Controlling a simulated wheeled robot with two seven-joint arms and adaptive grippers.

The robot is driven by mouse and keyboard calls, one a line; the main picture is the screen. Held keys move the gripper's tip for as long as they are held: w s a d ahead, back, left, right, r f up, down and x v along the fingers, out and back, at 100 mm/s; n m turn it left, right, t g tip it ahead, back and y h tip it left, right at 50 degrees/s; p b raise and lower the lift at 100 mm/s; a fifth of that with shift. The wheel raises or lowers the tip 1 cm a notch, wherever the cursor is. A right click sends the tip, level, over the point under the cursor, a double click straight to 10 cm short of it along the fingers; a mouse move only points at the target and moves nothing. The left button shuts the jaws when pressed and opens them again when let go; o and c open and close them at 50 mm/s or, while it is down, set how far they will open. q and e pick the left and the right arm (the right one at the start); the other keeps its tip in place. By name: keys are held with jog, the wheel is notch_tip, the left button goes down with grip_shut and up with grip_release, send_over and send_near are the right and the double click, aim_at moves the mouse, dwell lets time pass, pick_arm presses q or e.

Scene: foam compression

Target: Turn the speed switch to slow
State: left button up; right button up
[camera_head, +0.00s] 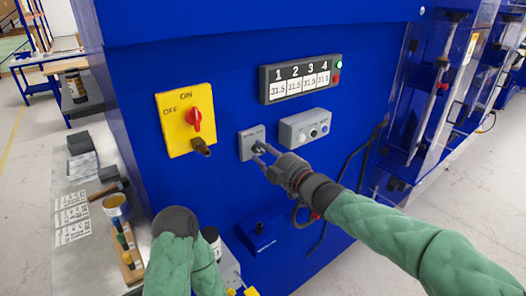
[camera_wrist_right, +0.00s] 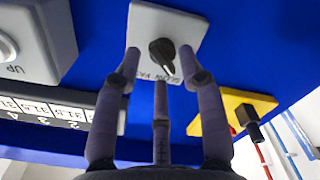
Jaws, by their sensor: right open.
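The speed switch is a small grey box (camera_head: 247,146) on the blue machine front, right of the yellow ON/OFF plate. In the right wrist view, the black knob (camera_wrist_right: 162,50) sits on its pale plate (camera_wrist_right: 160,22), with partly covered lettering beside it that seems to include "SLOW". My right gripper (camera_head: 261,153) is at the switch box. In the right wrist view, its three open fingers (camera_wrist_right: 159,64) are spread around the knob, with visible gaps to it. Whether any fingertip touches the plate cannot be told. My left arm shows low in the head view, but its gripper does not.
The yellow plate (camera_head: 177,132) with a red switch (camera_head: 194,120) and a dark padlock (camera_head: 201,147) is at left. A grey button box (camera_head: 297,128) is close right of the switch, below the numbered display (camera_head: 282,88). A cluttered bench (camera_head: 72,185) stands at left.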

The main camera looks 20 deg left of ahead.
jog(key=v, duration=1.1)
jog(key=d+f+m+g+h, duration=0.1)
jog(key=d+f+m+h, duration=0.2)
jog(key=f, duration=0.9)
jog(key=d+f+m+g+h, duration=0.15)
jog(key=d+f+m, duration=0.3)
jog(key=f, duration=0.85)
jog(key=d+f+m+h, duration=0.3)
jog(key=f+m, duration=0.2)
jog(key=f, duration=0.7)
jog(key=s+d+f+m+g+h, duration=0.1)
jog(key=s+d+f+m+g, duration=0.1)
jog(key=s+f, duration=0.5)
jog(key=s+d+f+m+g, duration=0.3)
jog(key=s+f+m, duration=0.1)
jog(key=s+f, duration=0.4)
jog(key=s+d+f+m+g+h, duration=0.1)
jog(key=s+d+f+m+g, duration=0.1)
jog(key=s+f, duration=0.5)
jog(key=shift+s+d+f+m+g+h, duration=0.15)
jog(key=shift+s+f+m+g+h, duration=0.2)
jog(key=shift+s+m+g, duration=0.6)
